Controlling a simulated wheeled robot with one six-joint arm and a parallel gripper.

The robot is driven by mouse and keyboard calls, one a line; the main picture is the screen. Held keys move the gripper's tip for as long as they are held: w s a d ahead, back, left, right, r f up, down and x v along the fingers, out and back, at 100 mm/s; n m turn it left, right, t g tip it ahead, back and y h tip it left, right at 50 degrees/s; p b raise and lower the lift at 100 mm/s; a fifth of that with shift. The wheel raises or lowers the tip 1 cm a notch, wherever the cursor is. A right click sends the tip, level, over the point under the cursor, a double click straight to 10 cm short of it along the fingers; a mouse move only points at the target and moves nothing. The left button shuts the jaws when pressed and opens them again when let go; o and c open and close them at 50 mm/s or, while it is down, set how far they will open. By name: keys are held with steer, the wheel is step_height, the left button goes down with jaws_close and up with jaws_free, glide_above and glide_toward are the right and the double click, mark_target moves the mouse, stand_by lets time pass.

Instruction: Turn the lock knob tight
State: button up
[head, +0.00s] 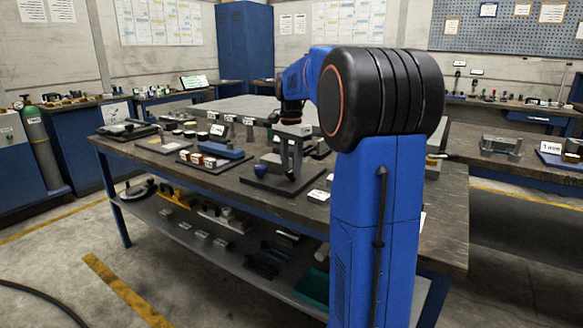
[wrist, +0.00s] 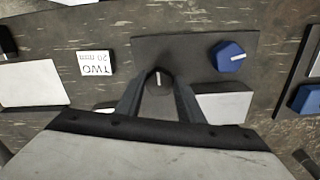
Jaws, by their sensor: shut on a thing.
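A dark plate (wrist: 190,48) lies on the bench and carries a black round knob (wrist: 158,80) and a blue knob (wrist: 228,56). Each knob has a white pointer line. The black knob's line stands nearly upright in the wrist view. My gripper (wrist: 159,90) is shut on the black knob, one finger at each side. The fingers and the grey gripper body hide the knob's near side. The blue knob stands apart, to the right in the wrist view. In the head view my gripper (head: 291,176) reaches down to the plate, with the blue knob (head: 262,169) left of it.
A white card reading "TWO 20 mm" (wrist: 95,64) lies beside the plate. More pale blocks and a blue piece (wrist: 305,98) lie around it. In the head view, trays with small parts (head: 210,160) stand to the left on the bench.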

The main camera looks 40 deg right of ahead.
mark_target(291, 171)
steer(key=shift+m, duration=0.3)
stand_by(0.4)
steer(key=o, duration=1.1)
steer(key=shift+c, duration=0.2)
step_height(291, 171, up, 18)
steer(key=shift+f, duration=0.25)
